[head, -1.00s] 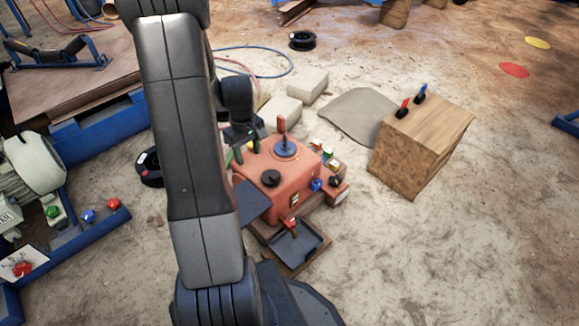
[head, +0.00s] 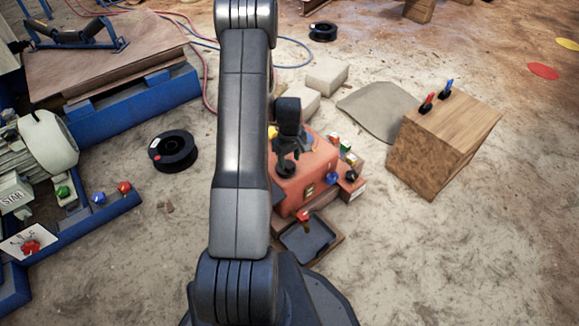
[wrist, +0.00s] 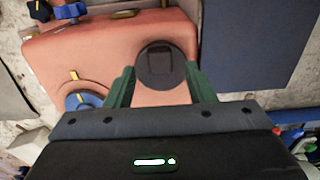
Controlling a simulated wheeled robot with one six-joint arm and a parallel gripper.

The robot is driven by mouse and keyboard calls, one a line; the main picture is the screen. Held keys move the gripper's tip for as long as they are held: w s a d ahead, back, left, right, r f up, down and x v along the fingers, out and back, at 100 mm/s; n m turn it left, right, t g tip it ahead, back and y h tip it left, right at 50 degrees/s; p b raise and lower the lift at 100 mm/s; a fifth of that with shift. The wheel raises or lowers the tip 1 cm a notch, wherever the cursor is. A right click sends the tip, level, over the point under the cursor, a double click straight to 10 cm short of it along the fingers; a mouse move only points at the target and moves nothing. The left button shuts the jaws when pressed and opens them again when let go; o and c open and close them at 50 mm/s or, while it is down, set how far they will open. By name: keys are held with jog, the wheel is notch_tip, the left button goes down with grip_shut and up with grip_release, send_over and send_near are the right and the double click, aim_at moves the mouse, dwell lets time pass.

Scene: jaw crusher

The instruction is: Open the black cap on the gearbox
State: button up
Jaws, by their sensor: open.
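The gearbox (head: 318,160) is an orange-red box on the ground, partly hidden behind my arm in the head view. In the wrist view its top (wrist: 110,50) fills the upper left. The round black cap (wrist: 161,64), with a raised square grip, sits on the gearbox. My gripper (wrist: 161,78) is open, with its green fingers to the left and right of the cap. Contact with the cap cannot be told. In the head view my gripper (head: 284,158) is over the cap (head: 285,171), which shows just below it.
A blue disc (wrist: 83,101) is on the gearbox top, left of the cap. A dark tray (head: 307,239) with a red-handled item stands in front. Several coloured valves sit at the right side.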

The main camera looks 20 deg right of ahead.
jog(key=shift+f, duration=1.4)
jog(key=shift+c, duration=0.4)
grip_shut()
